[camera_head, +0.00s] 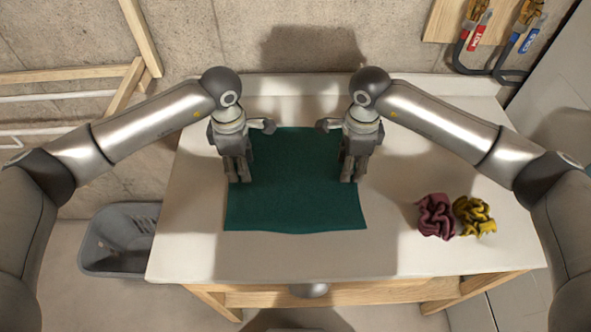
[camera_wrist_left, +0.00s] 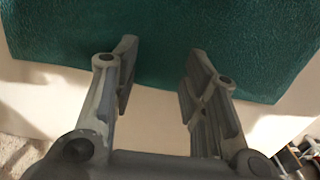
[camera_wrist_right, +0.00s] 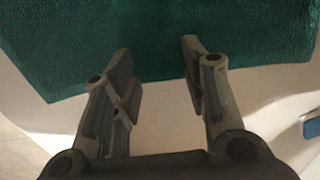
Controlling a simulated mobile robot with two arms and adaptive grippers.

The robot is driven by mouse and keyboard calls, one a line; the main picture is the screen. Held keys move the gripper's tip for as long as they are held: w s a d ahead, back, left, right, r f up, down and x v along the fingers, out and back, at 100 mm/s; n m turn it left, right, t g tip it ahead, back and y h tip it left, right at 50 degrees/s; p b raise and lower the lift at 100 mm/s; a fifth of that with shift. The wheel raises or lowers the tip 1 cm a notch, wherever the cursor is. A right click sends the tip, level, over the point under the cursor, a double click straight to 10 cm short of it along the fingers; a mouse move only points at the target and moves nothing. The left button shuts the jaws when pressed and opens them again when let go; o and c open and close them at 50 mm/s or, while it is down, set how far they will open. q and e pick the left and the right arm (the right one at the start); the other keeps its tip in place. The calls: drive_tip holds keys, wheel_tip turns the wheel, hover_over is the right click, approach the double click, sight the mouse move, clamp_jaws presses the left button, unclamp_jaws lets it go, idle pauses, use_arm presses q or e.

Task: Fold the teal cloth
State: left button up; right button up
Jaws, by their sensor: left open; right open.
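The teal cloth (camera_head: 295,190) lies spread flat on the white table, roughly rectangular, with its front edge toward me. My left gripper (camera_head: 239,180) is over the cloth's left side, pointing down, open and empty. My right gripper (camera_head: 348,180) is over the cloth's right side, also open and empty. In the left wrist view the cloth (camera_wrist_left: 220,30) shows beyond the open fingers (camera_wrist_left: 157,75), one of its edges running between them. In the right wrist view the cloth (camera_wrist_right: 150,25) likewise shows past the open fingers (camera_wrist_right: 160,75). Part of the cloth's far side is hidden behind the grippers.
A crumpled maroon cloth (camera_head: 436,216) and a crumpled yellow cloth (camera_head: 474,215) lie on the table's right side. The white tabletop (camera_head: 300,258) is bare in front of the teal cloth. A grey basket (camera_head: 117,240) stands on the floor at left. A concrete wall (camera_head: 250,40) rises behind.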

use_arm(q)
drive_tip(key=shift+w+f, duration=0.1)
drive_tip(key=shift+f, duration=0.05)
use_arm(e)
drive_tip(key=shift+w+f, duration=0.1)
drive_tip(key=shift+f, duration=0.05)
use_arm(q)
drive_tip(key=shift+f, duration=0.1)
use_arm(e)
drive_tip(key=shift+f, duration=0.1)
use_arm(q)
drive_tip(key=shift+c, duration=0.9)
use_arm(e)
drive_tip(key=shift+c, duration=0.9)
use_arm(q)
clamp_jaws()
use_arm(e)
clamp_jaws()
